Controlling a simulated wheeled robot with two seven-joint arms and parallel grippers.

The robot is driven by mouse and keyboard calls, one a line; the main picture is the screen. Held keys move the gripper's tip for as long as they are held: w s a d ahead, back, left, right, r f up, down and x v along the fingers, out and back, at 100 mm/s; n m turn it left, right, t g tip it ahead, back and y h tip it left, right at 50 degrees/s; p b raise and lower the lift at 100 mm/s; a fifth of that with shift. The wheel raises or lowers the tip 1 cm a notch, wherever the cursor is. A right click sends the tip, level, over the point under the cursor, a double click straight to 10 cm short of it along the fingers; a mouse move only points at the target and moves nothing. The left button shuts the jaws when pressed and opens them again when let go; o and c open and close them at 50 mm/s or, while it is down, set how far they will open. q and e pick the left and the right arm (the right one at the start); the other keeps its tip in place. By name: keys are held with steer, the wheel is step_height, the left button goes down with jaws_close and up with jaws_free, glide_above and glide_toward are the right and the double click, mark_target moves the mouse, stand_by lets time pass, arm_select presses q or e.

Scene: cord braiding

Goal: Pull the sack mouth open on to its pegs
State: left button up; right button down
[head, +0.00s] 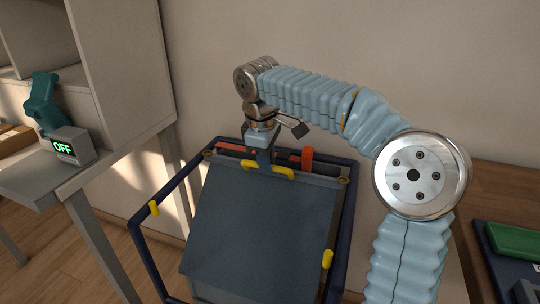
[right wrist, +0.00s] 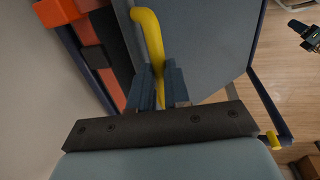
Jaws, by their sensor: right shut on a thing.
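The sack is a dark blue-grey cloth (head: 255,225) inside a navy tube frame (head: 155,235). Its broad panel spreads over the frame's front, so the inside of the sack is hidden. A yellow handle (head: 284,175) sits at the panel's far edge. My right gripper (head: 265,160) reaches down from behind and is shut on this yellow handle, which shows between the fingers in the right wrist view (right wrist: 149,30). Yellow pegs stand on the frame at the left (head: 154,208) and the front right (head: 327,259); both look bare. My left gripper is not seen.
An orange-red block (head: 307,158) stands behind the sack's far edge, near the wall. A green item (head: 514,241) lies in a dark tray at right.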

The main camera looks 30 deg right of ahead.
steer(key=s+a+b, duration=0.1)
steer(key=s+a, duration=1.4)
steer(key=a, duration=0.2)
steer(key=shift+a, duration=0.35)
steer(key=c, duration=1.1)
jaws_free()
step_height(320, 180, up, 14)
steer(key=s+a+p, duration=0.1)
steer(key=a+p, duration=0.1)
steer(key=p, duration=0.1)
steer(key=shift+s+f, duration=0.2)
steer(key=shift+s, duration=0.2)
steer(key=shift+a, duration=0.1)
